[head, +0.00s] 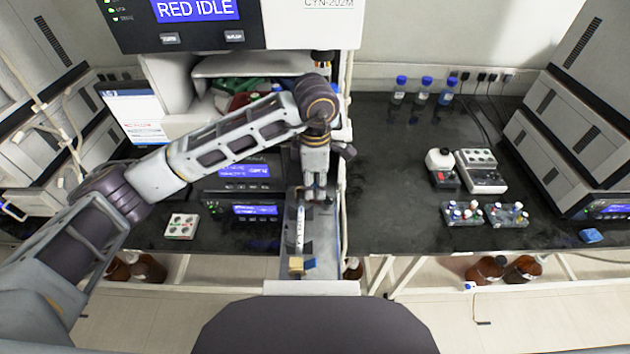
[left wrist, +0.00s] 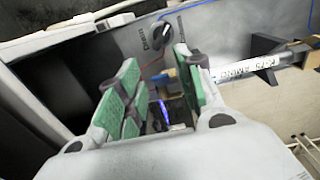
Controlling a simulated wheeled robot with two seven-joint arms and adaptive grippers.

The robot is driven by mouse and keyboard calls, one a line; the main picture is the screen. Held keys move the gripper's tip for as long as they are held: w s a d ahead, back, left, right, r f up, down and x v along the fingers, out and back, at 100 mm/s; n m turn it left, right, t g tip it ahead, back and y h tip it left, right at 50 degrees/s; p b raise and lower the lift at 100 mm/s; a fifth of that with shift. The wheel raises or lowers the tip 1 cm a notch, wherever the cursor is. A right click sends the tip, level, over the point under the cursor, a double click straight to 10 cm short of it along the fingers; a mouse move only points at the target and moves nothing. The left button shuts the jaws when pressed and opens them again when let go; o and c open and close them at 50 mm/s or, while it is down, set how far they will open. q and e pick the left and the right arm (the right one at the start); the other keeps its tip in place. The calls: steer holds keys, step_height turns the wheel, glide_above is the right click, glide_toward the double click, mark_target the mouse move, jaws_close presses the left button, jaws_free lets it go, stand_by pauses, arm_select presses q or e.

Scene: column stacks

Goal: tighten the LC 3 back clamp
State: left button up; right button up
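A white column (head: 300,228) lies along a grey panel (head: 325,245) in the middle of the head view. In the left wrist view the column (left wrist: 240,79) carries printed text and sits in a dark clamp (left wrist: 266,58). A black knob (left wrist: 157,35) with markings is on the panel beyond my fingers. My left gripper (head: 316,194) is over the far end of the column. In the left wrist view my left gripper (left wrist: 158,62) has its green-padded fingers apart. Small dark and blue parts show between them; I cannot tell whether either finger touches anything. My right gripper is not in view.
A white vertical tube (head: 343,200) runs close on the right.

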arm_select(q)
jaws_close()
